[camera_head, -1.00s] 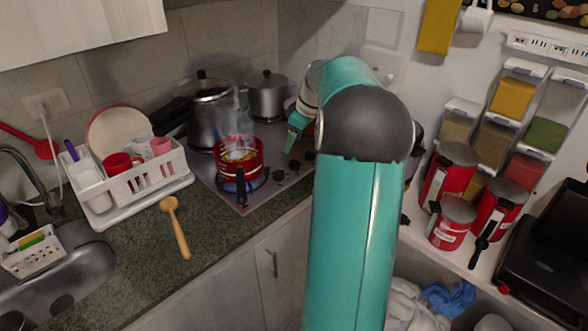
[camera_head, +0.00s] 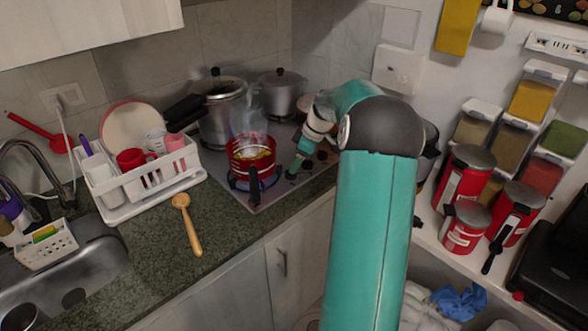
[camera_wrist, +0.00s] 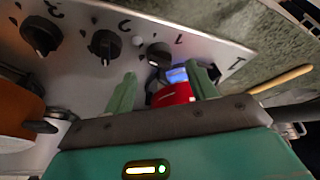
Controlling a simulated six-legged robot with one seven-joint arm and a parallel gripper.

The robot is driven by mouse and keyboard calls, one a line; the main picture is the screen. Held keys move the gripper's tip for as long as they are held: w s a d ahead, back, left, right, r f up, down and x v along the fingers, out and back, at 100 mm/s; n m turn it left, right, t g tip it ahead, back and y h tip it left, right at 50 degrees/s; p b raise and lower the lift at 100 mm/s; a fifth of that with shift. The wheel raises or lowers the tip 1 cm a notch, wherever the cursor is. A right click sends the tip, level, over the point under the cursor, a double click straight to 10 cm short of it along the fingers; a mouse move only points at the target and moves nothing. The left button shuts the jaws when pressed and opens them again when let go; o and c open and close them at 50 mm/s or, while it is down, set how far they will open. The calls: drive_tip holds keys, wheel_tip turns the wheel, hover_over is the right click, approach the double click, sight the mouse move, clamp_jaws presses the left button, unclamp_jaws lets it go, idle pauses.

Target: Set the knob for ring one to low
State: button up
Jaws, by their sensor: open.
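The hob (camera_head: 272,190) has a row of black knobs along its right side. The wrist view shows the knobs up close: one knob (camera_wrist: 158,53) in line with the gap between my fingertips, another knob (camera_wrist: 104,45) to its left and a third knob (camera_wrist: 41,33) further left.
A red pot (camera_head: 250,160) steams over a blue flame, close to my gripper; its dark handle (camera_head: 254,186) points to the front. Two metal pots (camera_head: 222,118) stand behind. A wooden spoon (camera_head: 187,225) and a white dish rack (camera_head: 150,190) are on the counter to the left.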

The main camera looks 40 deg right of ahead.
drive_tip(key=x, duration=0.4)
drive_tip(key=shift+f, duration=0.15)
drive_tip(key=c, duration=1)
drive_tip(key=shift+m, duration=0.4)
drive_tip(key=m+h, duration=0.1)
drive_tip(key=m, duration=0.2)
drive_tip(key=shift+s+a+m+t+h, duration=0.1)
drive_tip(key=shift+a+m+t+h, duration=0.1)
drive_tip(key=shift+m+t+h, duration=0.15)
drive_tip(key=m+h, duration=0.1)
drive_tip(key=m, duration=0.1)
drive_tip(key=m+h, duration=0.1)
drive_tip(key=m, duration=0.1)
drive_tip(key=shift+a+m, duration=0.15)
drive_tip(key=shift+m, duration=0.2)
